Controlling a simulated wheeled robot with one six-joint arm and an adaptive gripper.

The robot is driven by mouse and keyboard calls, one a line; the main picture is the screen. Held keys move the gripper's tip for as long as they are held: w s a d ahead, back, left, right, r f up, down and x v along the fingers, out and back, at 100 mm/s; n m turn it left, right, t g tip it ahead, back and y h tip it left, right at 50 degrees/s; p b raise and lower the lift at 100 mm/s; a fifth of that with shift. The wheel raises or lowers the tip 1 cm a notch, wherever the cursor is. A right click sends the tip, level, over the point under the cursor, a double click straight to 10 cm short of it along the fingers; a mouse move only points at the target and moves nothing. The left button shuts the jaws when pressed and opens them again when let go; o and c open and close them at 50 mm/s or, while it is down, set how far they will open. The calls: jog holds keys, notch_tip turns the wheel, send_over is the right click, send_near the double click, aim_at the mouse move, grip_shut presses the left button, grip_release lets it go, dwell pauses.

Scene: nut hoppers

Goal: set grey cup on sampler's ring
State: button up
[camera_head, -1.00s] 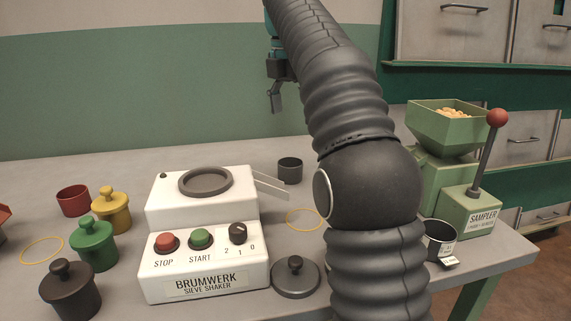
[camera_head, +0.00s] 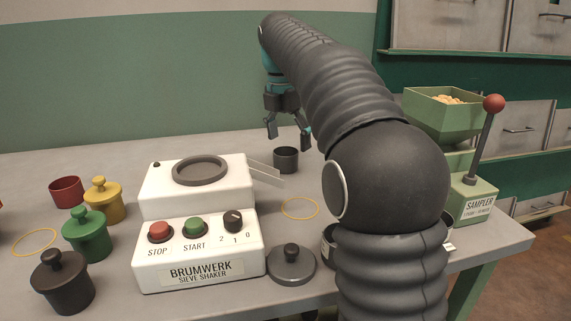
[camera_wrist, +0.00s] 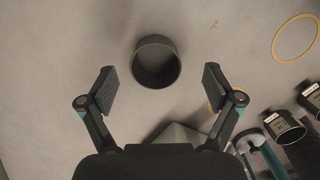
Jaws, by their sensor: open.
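The grey cup (camera_head: 286,160) stands upright and empty on the table behind the sieve shaker. In the wrist view its open mouth (camera_wrist: 156,64) lies ahead of and between the fingers. My gripper (camera_head: 288,135) is open and empty above the cup, its fingers apart on either side in the wrist view (camera_wrist: 160,80) and not visibly touching it. The green sampler (camera_head: 475,200), with a hopper and a red-knobbed lever, stands at the right, partly hidden by my arm. One yellow ring (camera_head: 300,208) lies beside the shaker; another (camera_wrist: 295,38) shows in the wrist view. I cannot tell which is the sampler's.
The white sieve shaker (camera_head: 200,265) stands front centre, its chute pointing right. A dark lid (camera_head: 291,264) lies beside it. Red (camera_head: 66,191), yellow (camera_head: 104,203), green (camera_head: 87,238) and dark (camera_head: 62,285) pots stand left, near another yellow ring (camera_head: 35,242). Labelled dark cups (camera_wrist: 285,127) show at right.

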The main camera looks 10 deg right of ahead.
aim_at(285, 153)
jog(key=f, duration=0.3)
jog(key=shift+w+a+f+b, duration=0.1)
jog(key=shift+a+f+b, duration=0.25)
jog(key=shift+f+b, duration=0.05)
jog(key=shift+d+f, duration=0.1)
jog(key=shift+f, duration=0.3)
jog(key=c, duration=1.1)
